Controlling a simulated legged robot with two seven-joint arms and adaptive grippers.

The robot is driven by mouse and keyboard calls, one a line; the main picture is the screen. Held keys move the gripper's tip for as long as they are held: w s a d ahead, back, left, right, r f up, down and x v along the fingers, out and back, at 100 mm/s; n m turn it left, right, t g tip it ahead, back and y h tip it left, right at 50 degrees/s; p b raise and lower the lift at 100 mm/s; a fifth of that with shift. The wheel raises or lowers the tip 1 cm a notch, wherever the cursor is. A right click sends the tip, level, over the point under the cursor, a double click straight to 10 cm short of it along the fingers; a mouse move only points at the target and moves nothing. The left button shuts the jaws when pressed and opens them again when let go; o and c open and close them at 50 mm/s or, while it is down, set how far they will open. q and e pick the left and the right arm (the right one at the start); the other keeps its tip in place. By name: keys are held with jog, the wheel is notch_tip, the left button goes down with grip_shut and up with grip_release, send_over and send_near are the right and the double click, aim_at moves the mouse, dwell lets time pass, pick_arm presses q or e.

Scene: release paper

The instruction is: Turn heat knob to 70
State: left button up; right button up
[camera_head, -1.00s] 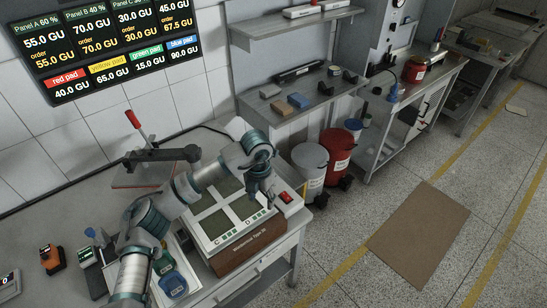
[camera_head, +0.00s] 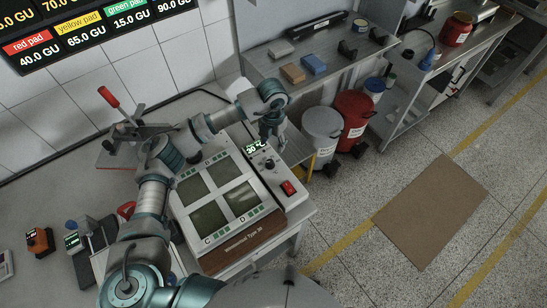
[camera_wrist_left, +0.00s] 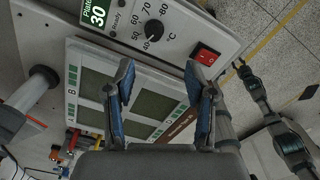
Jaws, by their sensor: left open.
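The heat knob (camera_wrist_left: 153,29) is a small black dial on the white control strip of the hot plate machine (camera_head: 221,199). Printed numbers from 40 to 80 and °C surround it in the left wrist view. Its white mark seems to lie near 40. The green plate display (camera_wrist_left: 97,13) reads 30. The knob also shows in the head view (camera_head: 269,164). My left gripper (camera_wrist_left: 160,70) is open and empty, with the knob ahead of its fingertips and apart from them. In the head view it hangs just behind the knob, pointing down. My right gripper (camera_wrist_left: 243,68) shows small at the right of the wrist view.
A red switch (camera_head: 289,187) sits on the same strip near the knob. A press with a red handle (camera_head: 109,97) stands on the bench at left. A shelf (camera_head: 345,65) with blocks is behind. Grey and red bins (camera_head: 354,115) stand on the floor beyond the bench.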

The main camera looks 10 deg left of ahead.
aim_at(269, 161)
pick_arm(q)
jog(key=f, duration=0.3)
jog(key=a+f, duration=0.1)
jog(key=f, duration=0.3)
jog(key=a+f, duration=0.1)
jog(key=f, duration=0.2)
jog(key=shift+f+p, duration=0.4)
jog(key=shift+d+f, duration=0.25)
jog(key=shift+f, duration=0.05)
jog(key=shift+w+d+f, duration=0.1)
jog(key=shift+d+f, duration=0.1)
jog(key=shift+d, duration=0.35)
jog(key=shift+a, duration=0.6)
grip_shut()
jog(key=shift+d, duration=0.1)
